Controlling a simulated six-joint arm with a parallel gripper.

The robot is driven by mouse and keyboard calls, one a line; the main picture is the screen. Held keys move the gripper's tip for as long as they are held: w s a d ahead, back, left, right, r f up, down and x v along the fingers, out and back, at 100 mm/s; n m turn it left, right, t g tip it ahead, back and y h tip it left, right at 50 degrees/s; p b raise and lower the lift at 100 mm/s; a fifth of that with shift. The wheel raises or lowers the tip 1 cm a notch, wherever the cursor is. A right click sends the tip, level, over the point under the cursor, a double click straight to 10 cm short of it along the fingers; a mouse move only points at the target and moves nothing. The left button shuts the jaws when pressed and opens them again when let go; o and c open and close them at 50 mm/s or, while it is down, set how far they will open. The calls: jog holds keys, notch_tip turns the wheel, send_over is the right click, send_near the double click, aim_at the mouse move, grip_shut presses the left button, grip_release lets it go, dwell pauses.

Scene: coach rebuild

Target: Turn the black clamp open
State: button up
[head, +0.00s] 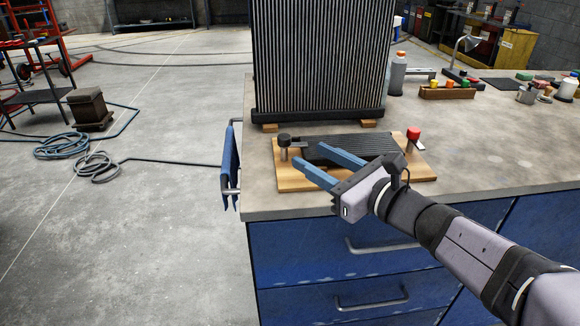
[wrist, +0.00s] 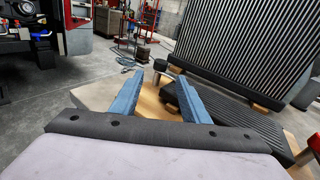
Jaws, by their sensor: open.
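The black clamp (head: 284,140) is a dark round knob on a metal post at the left end of the wooden board (head: 290,181). In the wrist view the black clamp (wrist: 161,66) shows just beyond and between the fingertips. My gripper (head: 308,162) has blue fingers, spread apart with nothing between them. It is above the board's left front part, to the right of and nearer than the black clamp, apart from it. A red clamp (head: 413,134) stands at the board's right end. A black ribbed plate (head: 350,148) lies on the board, partly hidden by my fingers.
A tall ribbed radiator (head: 320,60) stands on wooden blocks right behind the board. A blue cloth (head: 230,165) hangs at the bench's left edge. A bottle (head: 397,74) and a wooden tray (head: 447,93) are at the back right. The bench top (head: 490,150) right of the board is clear.

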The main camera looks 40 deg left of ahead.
aim_at(289, 141)
jog(key=shift+w+a+m+y+b, duration=0.1)
jog(key=shift+a+m+y+b, duration=0.3)
jog(key=shift+a+m+b, duration=0.15)
jog(key=shift+p+x, duration=0.45)
jog(key=shift+x, duration=3.25)
jog(key=shift+c, duration=0.7)
jog(key=c, duration=0.9)
